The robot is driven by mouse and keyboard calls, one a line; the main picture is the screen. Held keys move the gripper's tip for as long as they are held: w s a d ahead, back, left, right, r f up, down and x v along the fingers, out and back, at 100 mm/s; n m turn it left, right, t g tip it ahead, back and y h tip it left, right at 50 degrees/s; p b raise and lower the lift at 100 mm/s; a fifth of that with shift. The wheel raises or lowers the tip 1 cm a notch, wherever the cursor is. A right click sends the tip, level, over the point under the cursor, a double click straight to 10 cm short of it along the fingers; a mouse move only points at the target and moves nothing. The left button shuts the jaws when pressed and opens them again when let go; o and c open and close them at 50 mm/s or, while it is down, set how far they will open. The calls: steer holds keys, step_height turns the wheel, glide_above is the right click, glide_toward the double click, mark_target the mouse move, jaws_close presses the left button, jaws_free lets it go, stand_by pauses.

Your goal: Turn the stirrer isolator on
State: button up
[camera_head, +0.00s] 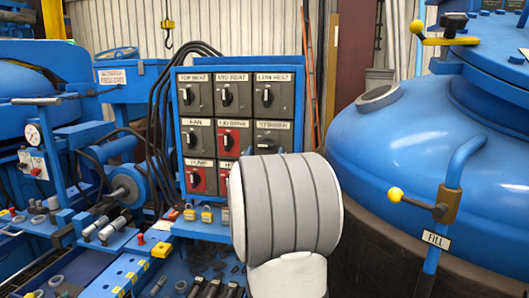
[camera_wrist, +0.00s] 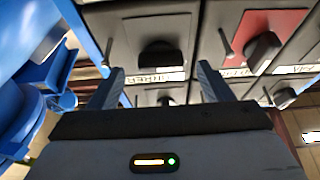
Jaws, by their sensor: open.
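The stirrer isolator (camera_head: 272,138) is the dark grey switch box at the right of the panel's middle row. I see no contact with the knob.
Neighbouring isolators are close: LOW HEAT (camera_head: 281,94) above and a red box (camera_head: 232,137) to the left. Below, several padlocks (camera_head: 207,214) line the panel's foot. The blue furnace (camera_head: 430,130) stands to the right. Black cables (camera_head: 155,110) hang at left.

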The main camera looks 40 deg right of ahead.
mark_target(267, 145)
steer(key=shift+x, duration=1.4)
steer(key=shift+c, duration=0.4)
steer(key=c, duration=0.9)
steer(key=shift+a, duration=0.1)
